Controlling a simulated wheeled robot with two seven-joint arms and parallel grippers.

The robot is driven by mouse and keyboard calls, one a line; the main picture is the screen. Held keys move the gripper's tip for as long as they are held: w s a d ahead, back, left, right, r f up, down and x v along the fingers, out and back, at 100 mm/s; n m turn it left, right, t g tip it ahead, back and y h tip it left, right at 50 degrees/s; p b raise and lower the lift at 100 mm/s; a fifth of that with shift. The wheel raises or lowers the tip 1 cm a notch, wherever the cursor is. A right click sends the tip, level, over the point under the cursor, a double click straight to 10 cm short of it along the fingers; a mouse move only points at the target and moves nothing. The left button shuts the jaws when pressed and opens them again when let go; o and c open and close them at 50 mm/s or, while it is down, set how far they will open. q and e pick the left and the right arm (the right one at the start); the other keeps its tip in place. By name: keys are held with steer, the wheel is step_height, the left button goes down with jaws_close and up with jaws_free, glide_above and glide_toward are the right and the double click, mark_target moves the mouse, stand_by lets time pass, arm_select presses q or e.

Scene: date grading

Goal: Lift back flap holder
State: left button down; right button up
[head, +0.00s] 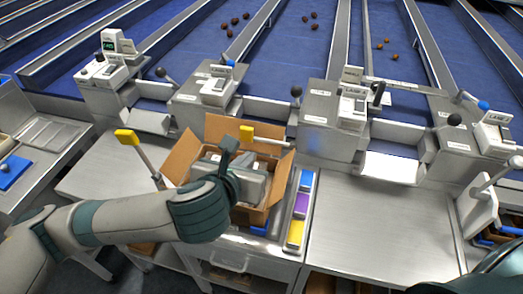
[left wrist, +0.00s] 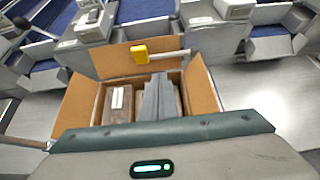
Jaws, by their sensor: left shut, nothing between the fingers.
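The back flap holder is a yellow pad (head: 246,132) on a grey rod behind the open cardboard box (head: 181,158). In the left wrist view the yellow pad (left wrist: 141,52) lies in front of the box's raised back flap (left wrist: 112,62). My left gripper (head: 229,145) is over the box, shut and empty. In the left wrist view its shut grey fingers (left wrist: 158,82) point toward the rod, just below it in the picture; I cannot tell whether they touch. A brown pack (left wrist: 119,103) with a white label lies in the box. My right gripper is out of view.
Another yellow-tipped lever (head: 127,137) stands left of the box. A strip of blue, purple and yellow blocks (head: 301,205) is right of it. Lane units with ball-topped levers (head: 213,88) line the back. The steel worktop (head: 370,235) at right is clear.

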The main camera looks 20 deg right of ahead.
arm_select(q)
steer(key=shift+w+d+f+b, duration=0.3)
steer(key=shift+w+f, duration=0.15)
steer(key=shift+f, duration=0.25)
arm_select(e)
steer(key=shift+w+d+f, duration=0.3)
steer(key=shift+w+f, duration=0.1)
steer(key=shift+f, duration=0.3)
arm_select(q)
steer(key=shift+s+a, duration=0.1)
steer(key=shift+s, duration=0.05)
steer(key=shift+p+x, duration=1.15)
steer(key=shift+x, duration=3.9)
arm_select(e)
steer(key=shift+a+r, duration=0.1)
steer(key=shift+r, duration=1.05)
arm_select(q)
steer(key=shift+r, duration=0.2)
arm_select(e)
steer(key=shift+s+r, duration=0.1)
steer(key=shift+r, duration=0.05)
